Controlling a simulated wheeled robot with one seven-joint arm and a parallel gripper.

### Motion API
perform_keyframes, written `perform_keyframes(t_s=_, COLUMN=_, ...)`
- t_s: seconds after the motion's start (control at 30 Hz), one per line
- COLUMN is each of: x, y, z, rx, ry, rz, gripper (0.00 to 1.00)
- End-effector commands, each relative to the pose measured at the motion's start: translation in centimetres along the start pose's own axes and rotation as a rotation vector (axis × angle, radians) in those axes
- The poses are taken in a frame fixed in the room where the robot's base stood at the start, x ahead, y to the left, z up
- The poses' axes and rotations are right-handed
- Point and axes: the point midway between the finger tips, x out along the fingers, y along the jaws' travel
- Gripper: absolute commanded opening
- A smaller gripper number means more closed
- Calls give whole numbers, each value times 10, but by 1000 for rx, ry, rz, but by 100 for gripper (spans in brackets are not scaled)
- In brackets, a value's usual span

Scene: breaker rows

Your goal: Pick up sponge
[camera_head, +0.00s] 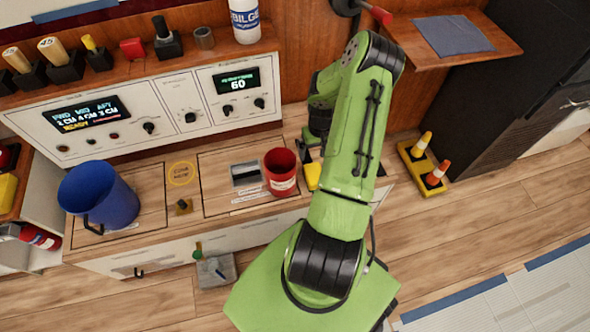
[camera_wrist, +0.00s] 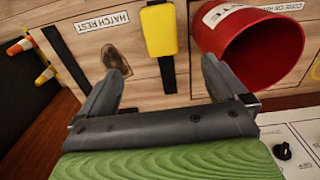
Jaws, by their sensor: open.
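No sponge can be told with certainty. A yellow rounded block (camera_wrist: 161,29) on a black strip lies beyond my fingertips in the wrist view. It also shows in the head view (camera_head: 313,176), partly behind my arm, right of the red bucket. Another yellow block (camera_head: 7,190) sits at the far left edge of the head view. Either could be the sponge. My gripper (camera_wrist: 163,72) is open and empty, its fingers apart over the wooden counter top, with the yellow block apart from them. In the head view my arm hides most of the gripper.
The red bucket (camera_head: 281,172) stands close by; it also shows beside my right finger (camera_wrist: 262,45). A blue bucket (camera_head: 100,196) stands on the counter at left. A control panel (camera_head: 150,117) rises behind. A wooden shelf (camera_head: 480,52) with a blue cloth juts out at upper right.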

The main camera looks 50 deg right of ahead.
Motion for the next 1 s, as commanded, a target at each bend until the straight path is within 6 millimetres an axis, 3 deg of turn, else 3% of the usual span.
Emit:
perform_keyframes(t_s=0.17, x=19, y=3, z=3, rx=12, ry=-5, rz=-8, gripper=99)
perform_keyframes(t_s=0.5, x=102, y=2, z=4, rx=11, ry=-6, rz=-8, gripper=99)
perform_keyframes(t_s=0.67, x=118, y=2, z=3, rx=12, ry=-4, rz=-8, gripper=99)
perform_keyframes(t_s=0.9, x=162, y=2, z=4, rx=12, ry=-4, rz=-8, gripper=99)
perform_keyframes(t_s=1.0, x=166, y=3, z=4, rx=10, ry=-4, rz=-6, gripper=99)
